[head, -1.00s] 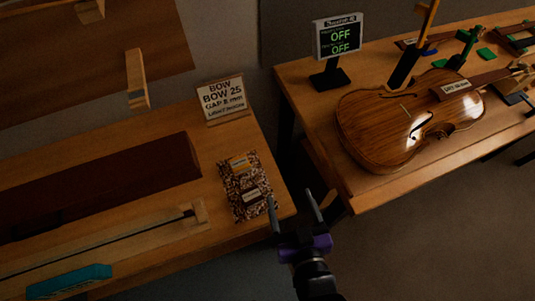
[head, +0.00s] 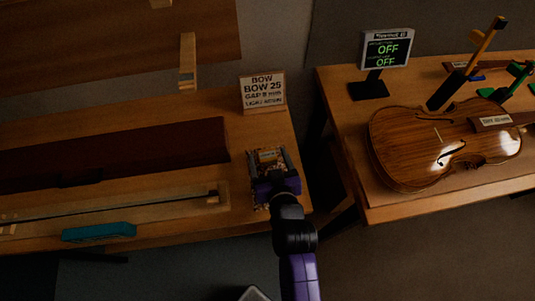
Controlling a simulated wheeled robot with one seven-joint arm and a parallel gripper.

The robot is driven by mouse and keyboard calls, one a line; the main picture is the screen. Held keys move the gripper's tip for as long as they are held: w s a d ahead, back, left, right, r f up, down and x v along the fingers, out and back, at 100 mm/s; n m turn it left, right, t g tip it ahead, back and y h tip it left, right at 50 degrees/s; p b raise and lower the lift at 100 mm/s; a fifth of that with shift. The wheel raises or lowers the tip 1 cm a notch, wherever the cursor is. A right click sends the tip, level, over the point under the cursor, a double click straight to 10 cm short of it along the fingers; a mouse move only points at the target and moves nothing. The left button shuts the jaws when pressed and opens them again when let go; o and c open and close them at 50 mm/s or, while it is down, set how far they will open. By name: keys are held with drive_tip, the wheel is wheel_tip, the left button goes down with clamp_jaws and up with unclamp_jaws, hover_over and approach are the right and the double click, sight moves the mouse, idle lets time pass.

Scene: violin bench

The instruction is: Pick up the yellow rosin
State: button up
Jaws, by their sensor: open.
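A small orange-yellow block with a pale label (head: 267,156), which looks like the yellow rosin, lies on a speckled mat near the right end of the left bench. The label is too small to read. My gripper (head: 267,151) is over the mat with its two fingers spread, one on each side of this block. The fingers look open and hold nothing. I cannot tell the gap between the fingers and the block or their height. My gripper body hides the near part of the mat, where a second labelled item lay earlier.
A bow sign (head: 263,92) stands just behind the mat. A dark red case (head: 115,160), a bow (head: 120,205) and a teal block (head: 99,232) lie to the left. A violin (head: 440,145) and a display (head: 386,50) are on the right bench, across a gap.

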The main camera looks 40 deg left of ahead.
drive_tip(key=shift+x, duration=1)
drive_tip(key=shift+d, duration=0.1)
drive_tip(key=c, duration=1.4)
drive_tip(key=shift+c, duration=0.2)
drive_tip(key=shift+r, duration=0.1)
